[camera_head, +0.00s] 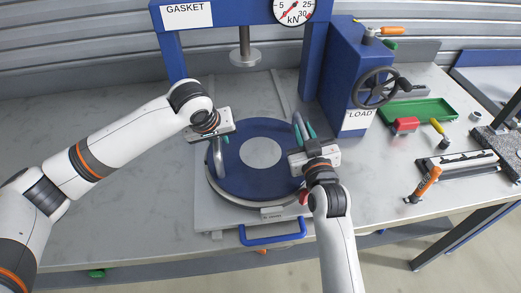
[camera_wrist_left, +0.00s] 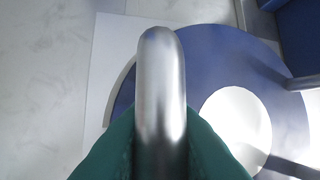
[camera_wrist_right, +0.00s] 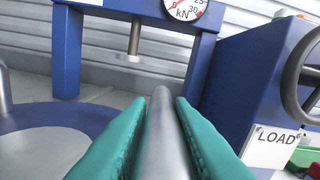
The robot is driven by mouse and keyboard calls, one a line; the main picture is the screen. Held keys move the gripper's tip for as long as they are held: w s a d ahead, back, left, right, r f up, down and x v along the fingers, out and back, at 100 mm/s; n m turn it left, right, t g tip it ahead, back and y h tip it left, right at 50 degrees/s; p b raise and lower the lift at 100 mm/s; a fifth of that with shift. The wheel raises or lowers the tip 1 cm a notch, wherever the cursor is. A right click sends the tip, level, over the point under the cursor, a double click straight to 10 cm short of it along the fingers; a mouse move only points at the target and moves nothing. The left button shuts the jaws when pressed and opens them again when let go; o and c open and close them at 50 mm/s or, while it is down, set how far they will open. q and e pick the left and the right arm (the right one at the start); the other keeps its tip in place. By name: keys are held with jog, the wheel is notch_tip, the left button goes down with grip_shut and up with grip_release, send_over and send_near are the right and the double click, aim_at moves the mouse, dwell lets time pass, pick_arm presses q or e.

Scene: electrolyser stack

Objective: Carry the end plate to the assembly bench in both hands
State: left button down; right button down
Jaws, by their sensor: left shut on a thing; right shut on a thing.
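The end plate (camera_head: 232,178) is a round blue disc with a pale grey centre and two upright metal handles. It lies level over a light grey base plate in front of the press; I cannot tell whether it touches what is under it. My left gripper (camera_head: 217,138) is shut on the left handle, which fills the left wrist view (camera_wrist_left: 161,90) between green fingers. My right gripper (camera_head: 307,137) is shut on the right handle, which runs between green fingers in the right wrist view (camera_wrist_right: 165,130). The plate's right edge is partly hidden by my right gripper.
The blue press marked GASKET (camera_head: 312,60) stands just behind the plate, with its ram (camera_head: 245,55) above. A blue box with a handwheel (camera_head: 374,88) is at right. A green tray (camera_head: 432,110) and tools lie further right. The bench's left side is clear.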

pick_arm(q)
jog(key=shift+a, duration=0.1)
pick_arm(e)
jog(key=shift+d, duration=0.1)
pick_arm(q)
jog(key=shift+w+r, duration=0.25)
pick_arm(e)
jog(key=shift+w+r, duration=0.1)
jog(key=shift+r, duration=0.2)
pick_arm(q)
jog(key=shift+r, duration=0.1)
pick_arm(e)
jog(key=shift+r, duration=0.1)
